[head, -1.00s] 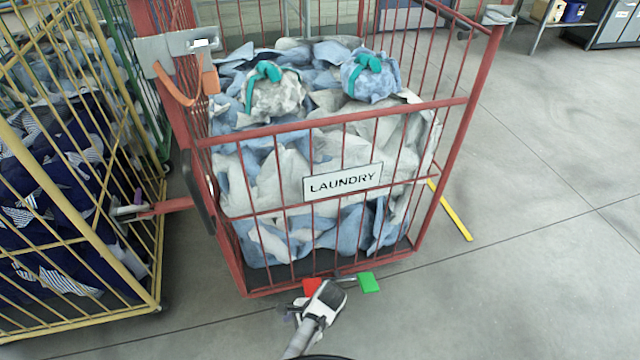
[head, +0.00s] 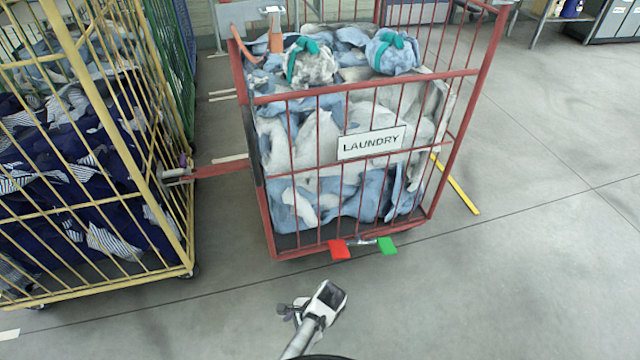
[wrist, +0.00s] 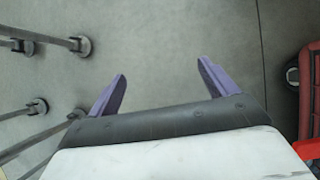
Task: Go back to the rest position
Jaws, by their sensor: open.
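My gripper (wrist: 160,68) is open and empty in the wrist view, its two purple fingers spread above bare grey floor. In the head view my gripper (head: 325,300) is low in front of the red laundry cart (head: 362,88), apart from it; its fingers cannot be made out there. A red pedal (head: 339,249) and a green pedal (head: 387,246) stick out at the cart's lower front edge. Two sling bags with teal straps, a left one (head: 312,68) and a right one (head: 393,56), lie on top of the blue and white laundry in the cart.
A yellow cage cart (head: 98,207) with dark blue laundry stands at left, a red bar between it and the red cart. A green cage cart (head: 168,62) is behind it. A yellow strip (head: 455,183) lies on the floor. The floor at right and in front is clear.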

